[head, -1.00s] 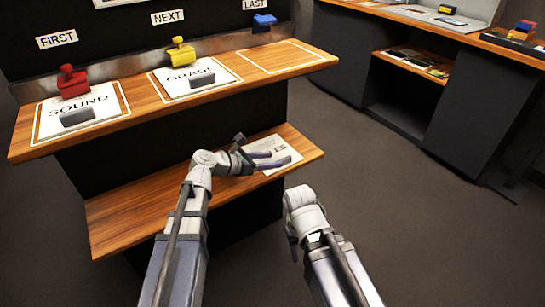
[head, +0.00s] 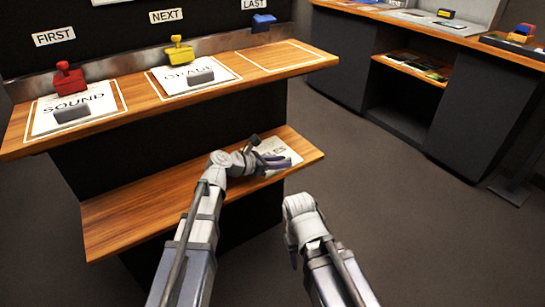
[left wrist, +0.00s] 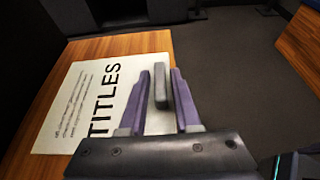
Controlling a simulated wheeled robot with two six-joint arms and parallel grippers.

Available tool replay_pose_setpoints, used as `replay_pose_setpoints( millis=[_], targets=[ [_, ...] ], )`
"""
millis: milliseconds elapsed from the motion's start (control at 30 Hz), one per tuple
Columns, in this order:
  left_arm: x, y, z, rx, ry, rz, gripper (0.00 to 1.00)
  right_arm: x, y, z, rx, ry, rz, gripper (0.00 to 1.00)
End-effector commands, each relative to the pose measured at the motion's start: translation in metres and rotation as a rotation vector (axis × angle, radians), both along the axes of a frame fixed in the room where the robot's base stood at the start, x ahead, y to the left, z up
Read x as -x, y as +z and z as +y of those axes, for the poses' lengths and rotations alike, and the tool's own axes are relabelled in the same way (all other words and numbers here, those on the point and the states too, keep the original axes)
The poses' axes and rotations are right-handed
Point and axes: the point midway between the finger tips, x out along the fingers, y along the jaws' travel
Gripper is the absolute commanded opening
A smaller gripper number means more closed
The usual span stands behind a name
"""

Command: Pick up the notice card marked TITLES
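The white notice card marked TITLES (left wrist: 75,105) lies on the wooden lower shelf. In the head view the card (head: 289,148) is partly hidden by my left gripper (head: 276,162). In the left wrist view my left gripper (left wrist: 160,95) has its two purple fingers apart, one on each side of the card's grey block handle (left wrist: 160,85). A gap shows between the left finger and the handle.
The upper shelf (head: 135,113) overhangs behind my left arm. It bears a SOUND card (head: 90,105) and another card (head: 180,75) under NEXT; the outlined place under LAST is empty. A dark counter (head: 455,125) stands at the right, with open floor between.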

Motion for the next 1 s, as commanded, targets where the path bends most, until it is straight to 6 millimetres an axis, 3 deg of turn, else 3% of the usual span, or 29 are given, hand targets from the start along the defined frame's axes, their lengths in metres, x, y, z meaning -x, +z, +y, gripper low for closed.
replay_pose_setpoints(
  millis=[33,267,1000],
  targets=[
    [0.0,-0.0001,0.0002,0.0,0.0,0.0,0.24,0.0,0.0,0.0,0.0,0.0,0.0,0.5],
    [0.0001,-0.0001,0.0001,0.0,0.0,0.0,0.0,0.0,0.0,0.0,0.0,0.0,0.0,0.5],
    [0.0001,0.0072,0.0001,0.0,0.0,0.0,0.0,0.0001,0.0072,-0.0001,0.0,-0.001,0.0,0.5]
  ],
)
